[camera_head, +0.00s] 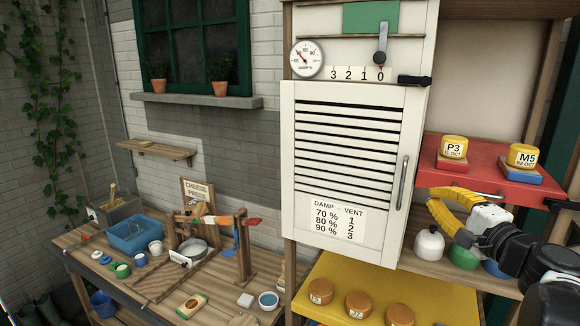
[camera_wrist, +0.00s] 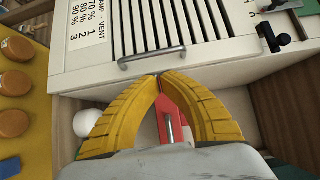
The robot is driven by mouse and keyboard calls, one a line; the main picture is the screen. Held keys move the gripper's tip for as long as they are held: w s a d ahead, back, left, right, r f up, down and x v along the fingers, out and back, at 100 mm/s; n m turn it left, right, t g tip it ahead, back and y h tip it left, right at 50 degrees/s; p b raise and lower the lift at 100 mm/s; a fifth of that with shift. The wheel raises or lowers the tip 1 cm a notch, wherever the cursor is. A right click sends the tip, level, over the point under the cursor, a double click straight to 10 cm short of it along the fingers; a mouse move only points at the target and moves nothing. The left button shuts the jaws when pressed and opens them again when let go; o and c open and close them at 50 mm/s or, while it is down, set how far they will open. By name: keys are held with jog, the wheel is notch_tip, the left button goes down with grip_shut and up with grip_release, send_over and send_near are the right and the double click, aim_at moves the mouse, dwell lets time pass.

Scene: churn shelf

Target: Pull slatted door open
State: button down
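The white slatted door (camera_head: 345,185) is on the cabinet front and looks closed, with dark slats and a damp/vent label. Its vertical metal handle (camera_head: 402,182) is near the right edge. In the wrist view, the door (camera_wrist: 85,70) and handle (camera_wrist: 150,56) lie just ahead of my fingertips. My gripper (camera_head: 436,203) is right of the door and below the handle's height. Its yellow fingers meet at the tips in the wrist view (camera_wrist: 158,77), with nothing visible held. The tips appear apart from the handle.
A red shelf (camera_head: 480,178) bears yellow-lidded jars labelled P3 (camera_head: 454,147) and M5 (camera_head: 522,155), close to my gripper. A white lidded pot (camera_head: 429,243) stands below. A black latch (camera_head: 414,80) sits by the door's top right. A yellow shelf (camera_head: 330,272) with several round jars is beneath.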

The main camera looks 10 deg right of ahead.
aim_at(410, 182)
jog(key=w, duration=0.3)
jog(key=w+p, duration=0.1)
jog(key=w, duration=0.2)
jog(key=w+a, duration=0.1)
jog(key=w, duration=0.2)
jog(key=shift+w+f, duration=0.15)
jog(key=shift+w, duration=0.1)
jog(key=shift+s, duration=0.1)
